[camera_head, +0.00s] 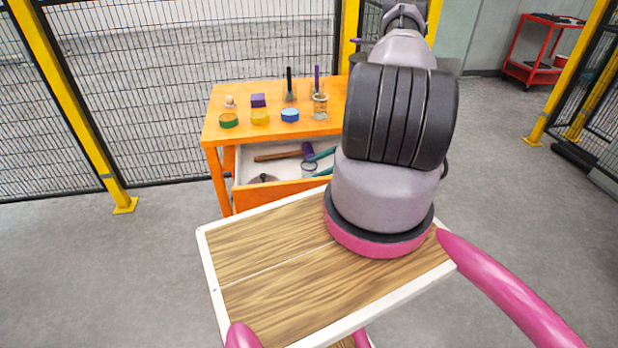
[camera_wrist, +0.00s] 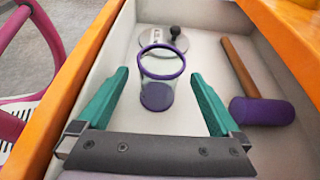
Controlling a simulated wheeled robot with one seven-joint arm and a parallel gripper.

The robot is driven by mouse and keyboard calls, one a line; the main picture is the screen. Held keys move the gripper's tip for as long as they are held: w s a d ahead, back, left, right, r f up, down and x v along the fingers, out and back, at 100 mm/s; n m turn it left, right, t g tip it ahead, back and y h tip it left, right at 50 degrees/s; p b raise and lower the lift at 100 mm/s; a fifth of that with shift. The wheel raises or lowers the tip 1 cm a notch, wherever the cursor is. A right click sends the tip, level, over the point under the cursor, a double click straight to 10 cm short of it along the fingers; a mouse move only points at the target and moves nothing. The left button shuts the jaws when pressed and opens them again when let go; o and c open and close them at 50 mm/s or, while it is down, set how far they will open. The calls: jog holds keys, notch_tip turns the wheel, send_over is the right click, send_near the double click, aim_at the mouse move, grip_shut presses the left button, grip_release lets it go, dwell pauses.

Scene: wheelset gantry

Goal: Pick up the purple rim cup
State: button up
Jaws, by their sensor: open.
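The purple rim cup (camera_wrist: 158,84) is clear, with a purple rim and a purple base. It stands upright in the open drawer (camera_head: 270,195), and its rim shows in the head view (camera_head: 309,166). My gripper (camera_wrist: 160,74) is open, with one teal finger on each side of the cup in the wrist view. A gap shows between each finger and the cup. The fingers also show at the drawer in the head view (camera_head: 318,163). I cannot tell how far the fingertips are above the drawer floor.
A mallet (camera_wrist: 251,105) with a purple head lies right of the cup. A grey disc with a dark knob (camera_wrist: 172,41) lies beyond it. The orange table (camera_head: 225,95) above the drawer bears several small items. Drawer walls (camera_wrist: 75,95) stand close by on both sides.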

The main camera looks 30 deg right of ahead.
aim_at(301, 170)
jog(key=x, duration=0.2)
jog(key=r+x, duration=0.1)
jog(key=x, duration=0.2)
jog(key=shift+w+a, duration=0.1)
jog(key=shift+a, duration=0.2)
jog(key=shift+w+a+f, duration=0.1)
jog(key=shift+a+f, duration=0.05)
jog(key=shift+a, duration=0.25)
jog(key=c, duration=1.4)
jog(key=shift+o, duration=0.2)
